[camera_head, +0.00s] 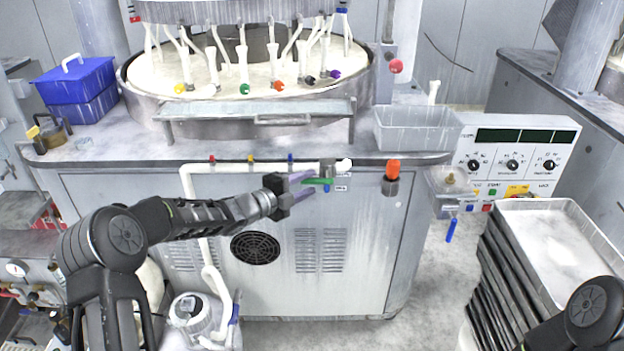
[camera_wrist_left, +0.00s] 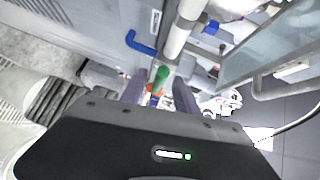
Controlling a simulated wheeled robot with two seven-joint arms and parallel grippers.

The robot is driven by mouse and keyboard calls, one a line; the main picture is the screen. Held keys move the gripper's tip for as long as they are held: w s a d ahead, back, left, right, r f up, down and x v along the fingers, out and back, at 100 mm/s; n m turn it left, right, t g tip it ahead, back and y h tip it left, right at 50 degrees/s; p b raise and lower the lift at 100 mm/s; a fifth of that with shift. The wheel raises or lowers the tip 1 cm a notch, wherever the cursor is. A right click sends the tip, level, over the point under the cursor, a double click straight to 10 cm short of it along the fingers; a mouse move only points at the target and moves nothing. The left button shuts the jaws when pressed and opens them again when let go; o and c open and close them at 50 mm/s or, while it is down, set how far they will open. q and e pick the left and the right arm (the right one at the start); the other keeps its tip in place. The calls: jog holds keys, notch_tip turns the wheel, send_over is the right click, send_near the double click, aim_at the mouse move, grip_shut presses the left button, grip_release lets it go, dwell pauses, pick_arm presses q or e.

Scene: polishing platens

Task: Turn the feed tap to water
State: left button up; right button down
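The feed tap's green lever (camera_head: 319,181) is on the front of the polishing machine, below the grey valve body (camera_head: 327,167) on the white pipe. My left gripper (camera_head: 302,187) reaches it from the left, with its purple fingers spread. In the left wrist view the green lever (camera_wrist_left: 161,76) lies between the two fingertips (camera_wrist_left: 160,88), with gaps on both sides. The gripper is open and I cannot tell whether a finger touches the lever. Small labels (camera_head: 342,188) beside the tap are too small to read. My right gripper is out of view.
The white feed pipe (camera_head: 235,167) runs along the bench front with coloured markers. An orange-topped knob (camera_head: 392,170) is to the right of the tap. A blue handle (camera_head: 451,229) hangs below a clear box. A tray stack (camera_head: 545,235) stands at the right.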

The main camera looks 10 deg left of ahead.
pick_arm(q)
jog(key=shift+x, duration=1.1)
jog(key=shift+c, duration=0.3)
grip_shut()
dwell(0.4)
